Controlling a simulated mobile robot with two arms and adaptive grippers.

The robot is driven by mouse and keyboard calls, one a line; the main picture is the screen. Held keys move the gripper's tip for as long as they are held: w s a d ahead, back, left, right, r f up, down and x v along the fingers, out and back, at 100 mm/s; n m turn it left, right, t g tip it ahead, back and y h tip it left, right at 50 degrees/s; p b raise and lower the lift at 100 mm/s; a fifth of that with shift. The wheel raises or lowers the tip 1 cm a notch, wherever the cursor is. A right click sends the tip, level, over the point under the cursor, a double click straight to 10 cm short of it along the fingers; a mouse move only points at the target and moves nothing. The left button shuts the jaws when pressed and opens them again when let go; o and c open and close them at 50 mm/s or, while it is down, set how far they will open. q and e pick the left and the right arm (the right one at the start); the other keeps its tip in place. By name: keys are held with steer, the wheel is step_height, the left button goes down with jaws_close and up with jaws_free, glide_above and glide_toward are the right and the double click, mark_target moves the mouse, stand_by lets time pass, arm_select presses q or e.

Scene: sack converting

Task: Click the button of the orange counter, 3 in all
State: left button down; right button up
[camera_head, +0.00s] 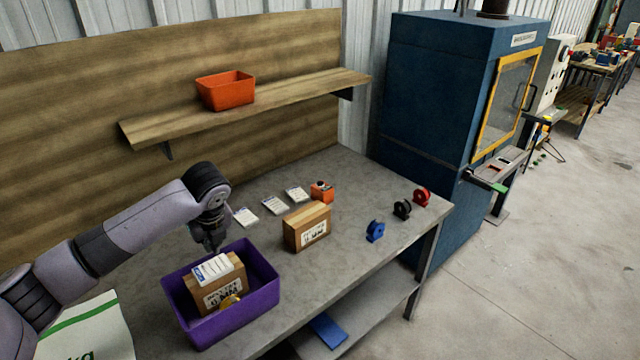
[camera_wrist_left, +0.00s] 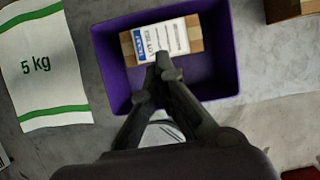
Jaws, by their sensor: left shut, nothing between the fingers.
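The orange counter (camera_head: 321,191) is a small orange block with a dark top part. It stands on the grey workbench (camera_head: 350,192) behind a cardboard box, and its button is too small to make out. My left gripper (camera_head: 212,247) is shut and empty, pointing down over the purple bin (camera_head: 270,293), well to the left of the counter. In the left wrist view its closed fingertips (camera_wrist_left: 164,66) show over a white label card (camera_wrist_left: 160,40) on a cardboard box in the purple bin (camera_wrist_left: 222,82). The counter is not in the left wrist view. My right gripper is not in view.
A cardboard box (camera_head: 307,228) stands in front of the counter. White cards (camera_head: 275,205) lie left of it; blue, black and red tape dispensers (camera_head: 375,231) stand to the right. An orange bin (camera_head: 226,91) sits on the shelf above. A 5 kg sack (camera_wrist_left: 42,68) lies beside the purple bin.

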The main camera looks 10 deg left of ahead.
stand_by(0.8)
arm_select(q)
steer(key=s+d+f+n+h, duration=0.2)
steer(key=s+d+f+n, duration=0.3)
steer(key=d+f, duration=0.4)
steer(key=s+d+f+n+h, duration=0.2)
steer(key=s+d+f+n, duration=0.4)
steer(key=f, duration=0.6)
steer(key=s+a+f+n+b, duration=0.1)
steer(key=s+f+n, duration=0.25)
steer(key=f, duration=0.65)
steer(key=s+a+f+n+b, duration=0.1)
steer(key=s+a+f+n, duration=0.2)
steer(key=f, duration=0.7)
steer(key=s+f+n, duration=0.2)
steer(key=s+f, duration=0.4)
steer(key=s, duration=0.4)
steer(key=s+f+n+g+b, duration=0.1)
steer(key=s+f+n, duration=0.1)
steer(key=s+f, duration=0.4)
steer(key=s+f+n+b, duration=0.1)
steer(key=s+f, duration=0.6)
steer(key=s, duration=0.9)
steer(key=shift+s+a+n+g+y, duration=0.15)
steer(key=shift+n+g+y, duration=0.2)
steer(key=shift+n, duration=0.2)
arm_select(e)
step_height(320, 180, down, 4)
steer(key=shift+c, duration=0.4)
